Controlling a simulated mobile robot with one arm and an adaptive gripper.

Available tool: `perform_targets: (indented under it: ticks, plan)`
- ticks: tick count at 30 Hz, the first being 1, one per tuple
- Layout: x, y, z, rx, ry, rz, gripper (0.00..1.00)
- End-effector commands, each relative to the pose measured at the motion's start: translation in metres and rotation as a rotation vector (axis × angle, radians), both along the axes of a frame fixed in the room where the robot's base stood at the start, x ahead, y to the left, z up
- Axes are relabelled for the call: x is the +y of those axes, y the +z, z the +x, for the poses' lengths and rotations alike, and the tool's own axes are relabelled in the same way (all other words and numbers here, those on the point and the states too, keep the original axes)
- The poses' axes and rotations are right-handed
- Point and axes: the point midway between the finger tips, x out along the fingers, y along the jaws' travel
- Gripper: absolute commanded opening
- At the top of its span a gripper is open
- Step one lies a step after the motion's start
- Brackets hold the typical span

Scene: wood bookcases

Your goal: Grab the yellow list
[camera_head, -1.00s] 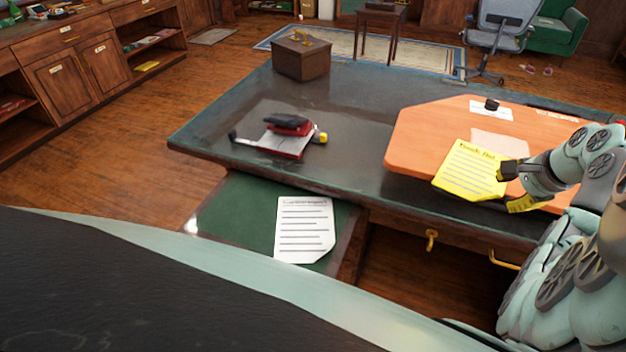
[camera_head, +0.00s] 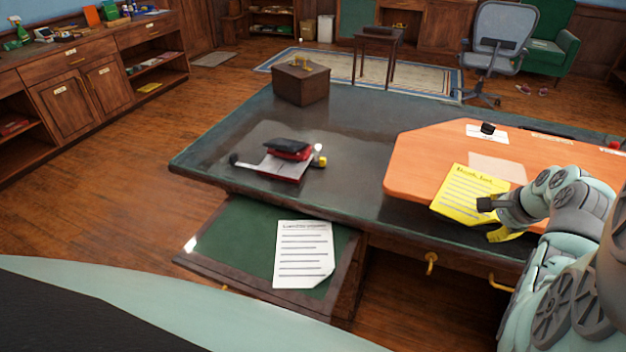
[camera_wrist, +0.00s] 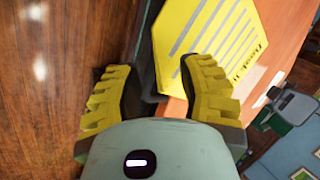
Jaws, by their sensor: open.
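The yellow list (camera_head: 466,193) is a sheet with dark lines and a heading. It lies at the front left edge of the orange desk pad, partly over the dark desk top. My gripper (camera_head: 492,218) is at the sheet's right side, near the desk's front edge, and covers part of it. In the wrist view the yellow list (camera_wrist: 205,35) lies beyond the fingertips, toward the top. My gripper (camera_wrist: 160,85) is open there, with its two yellow ridged fingers apart and nothing seen between them but the desk edge and sheet. Whether a finger touches the sheet cannot be told.
The orange pad (camera_head: 415,160) covers the right of the dark desk (camera_head: 350,125). A red and black stapler-like object (camera_head: 288,150) and a wooden box (camera_head: 300,82) stand left. A white sheet (camera_head: 303,250) lies on a green pull-out board (camera_head: 245,235). Free desk top lies between.

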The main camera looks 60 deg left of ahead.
Motion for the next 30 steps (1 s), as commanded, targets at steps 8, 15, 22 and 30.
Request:
perform_targets:
  ticks: [8, 15, 22, 30]
  plan:
    - [0.0006, 0.0, -0.0005, 0.0, 0.001, 0.0, 0.09]
    - [0.0002, -0.0001, -0.0003, 0.001, 0.0, -0.001, 0.0]
    - [-0.0002, 0.0, -0.0001, 0.002, 0.0, 0.0, 0.0]
    - [-0.0005, 0.0033, 0.0004, 0.0, -0.001, 0.0, 0.0]
